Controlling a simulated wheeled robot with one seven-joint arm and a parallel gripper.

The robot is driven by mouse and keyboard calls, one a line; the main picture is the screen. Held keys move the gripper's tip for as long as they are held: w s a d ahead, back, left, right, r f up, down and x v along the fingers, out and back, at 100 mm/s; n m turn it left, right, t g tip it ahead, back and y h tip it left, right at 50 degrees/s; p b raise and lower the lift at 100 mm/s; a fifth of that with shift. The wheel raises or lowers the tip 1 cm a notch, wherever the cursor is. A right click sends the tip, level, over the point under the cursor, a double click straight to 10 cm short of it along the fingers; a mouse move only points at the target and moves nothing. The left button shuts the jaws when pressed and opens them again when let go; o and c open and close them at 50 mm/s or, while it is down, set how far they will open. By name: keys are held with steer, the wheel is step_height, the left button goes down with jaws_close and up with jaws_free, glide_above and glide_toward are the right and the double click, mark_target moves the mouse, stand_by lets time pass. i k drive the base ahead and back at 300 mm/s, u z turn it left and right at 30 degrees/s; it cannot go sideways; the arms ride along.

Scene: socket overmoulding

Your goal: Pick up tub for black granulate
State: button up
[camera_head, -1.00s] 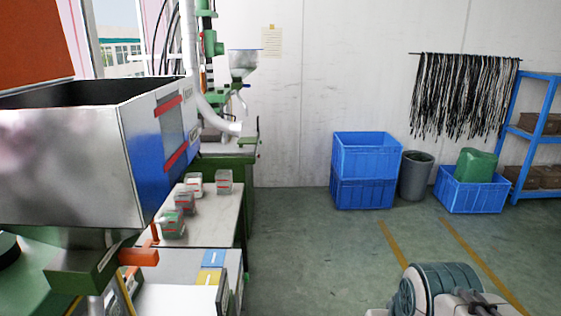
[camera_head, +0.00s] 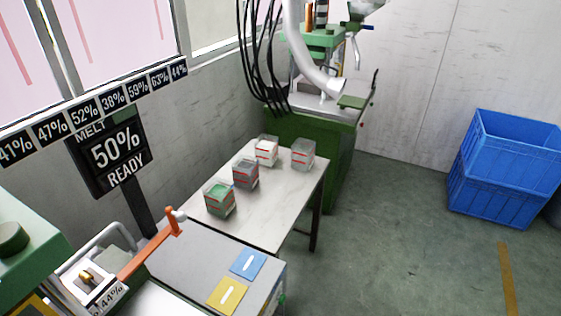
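Several small clear tubs with red lines stand on a white table (camera_head: 266,214). The tub with dark grey or blackish granulate (camera_head: 246,174) is in the middle of the left row. A tub with green granulate (camera_head: 220,199) stands in front of it, and a tub with white contents (camera_head: 266,151) behind it. Another clear tub (camera_head: 303,155) stands apart to the right and looks greyish; its contents are hard to tell. All stand upright. My gripper is not in view.
A grey cabinet with blue (camera_head: 248,264) and yellow (camera_head: 228,295) cards adjoins the table in front, beside an orange lever (camera_head: 147,252). A green machine (camera_head: 312,132) stands behind. Stacked blue crates (camera_head: 497,185) are at right. Floor right of the table is clear.

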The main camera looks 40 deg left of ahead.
mark_target(246, 173)
steer(key=u, duration=0.05)
steer(key=i, duration=1.6)
steer(key=u, duration=0.95)
steer(key=i, duration=0.95)
steer(key=u, duration=1.65)
steer(key=i, duration=0.7)
steer(key=u, duration=0.45)
